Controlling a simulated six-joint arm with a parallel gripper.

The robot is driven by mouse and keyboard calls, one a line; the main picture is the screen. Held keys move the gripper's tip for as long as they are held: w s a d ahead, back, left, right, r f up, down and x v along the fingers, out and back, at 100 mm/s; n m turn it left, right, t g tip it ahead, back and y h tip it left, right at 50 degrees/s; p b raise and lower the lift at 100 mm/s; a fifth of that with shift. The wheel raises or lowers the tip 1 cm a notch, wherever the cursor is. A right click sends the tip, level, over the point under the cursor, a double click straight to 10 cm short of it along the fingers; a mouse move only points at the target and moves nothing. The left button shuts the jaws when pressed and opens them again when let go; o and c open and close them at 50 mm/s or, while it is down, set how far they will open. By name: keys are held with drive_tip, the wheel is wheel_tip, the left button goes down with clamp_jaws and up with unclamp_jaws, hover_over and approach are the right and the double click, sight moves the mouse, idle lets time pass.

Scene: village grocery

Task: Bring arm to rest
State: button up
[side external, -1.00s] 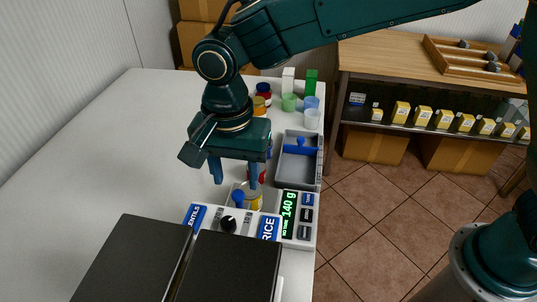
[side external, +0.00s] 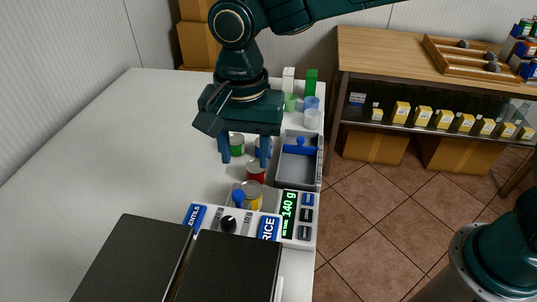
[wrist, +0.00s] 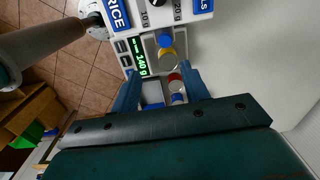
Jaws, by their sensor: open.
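My gripper (side external: 245,160) is open, its two blue fingers pointing down above the white counter (side external: 140,140), with nothing seen between them. A green can (side external: 237,146) shows partly behind the fingers. In the wrist view my gripper (wrist: 162,88) shows from above with both fingers apart.
A grey tray (side external: 284,175) with a blue-handled tool sits at the right edge. Green and blue cups stand behind. The counter's left side is clear.

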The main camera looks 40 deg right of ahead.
drive_tip(key=s+d+r+n+t, duration=0.1)
drive_tip(key=s+d+r+n, duration=0.2)
drive_tip(key=d, duration=0.6)
drive_tip(key=s+d+r+n+t, duration=0.1)
drive_tip(key=s+d+r, duration=0.2)
drive_tip(key=d+r, duration=0.5)
drive_tip(key=s+d+f+n+t, duration=0.1)
drive_tip(key=s+d+f+n, duration=0.1)
drive_tip(key=s+d, duration=0.4)
drive_tip(key=s+d+f+n+t, duration=0.2)
drive_tip(key=s+d, duration=0.5)
drive_tip(key=shift+d+n, duration=0.2)
drive_tip(key=shift+n, duration=0.1)
